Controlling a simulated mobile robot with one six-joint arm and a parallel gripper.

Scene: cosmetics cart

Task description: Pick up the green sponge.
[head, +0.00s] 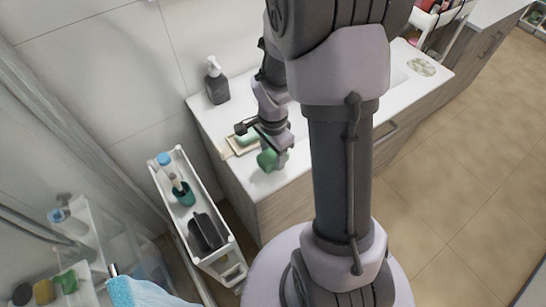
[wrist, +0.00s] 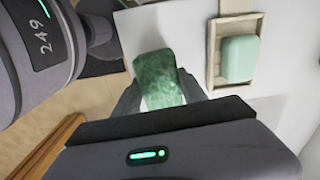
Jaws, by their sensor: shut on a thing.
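A green sponge (wrist: 160,79) with a mottled surface is between the two fingers of my gripper (wrist: 161,98) in the wrist view. My gripper is shut on it. In the head view the sponge (head: 267,160) shows beneath my gripper (head: 276,158), near the front left corner of the white counter. I cannot tell whether the sponge touches the counter.
A pale green soap bar (wrist: 240,59) lies in a wooden dish (wrist: 213,50) close beside the sponge. A dark soap dispenser (head: 217,84) stands at the counter's back. A narrow white cart (head: 166,205) with a cup and a dark container stands left of the counter (head: 215,130).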

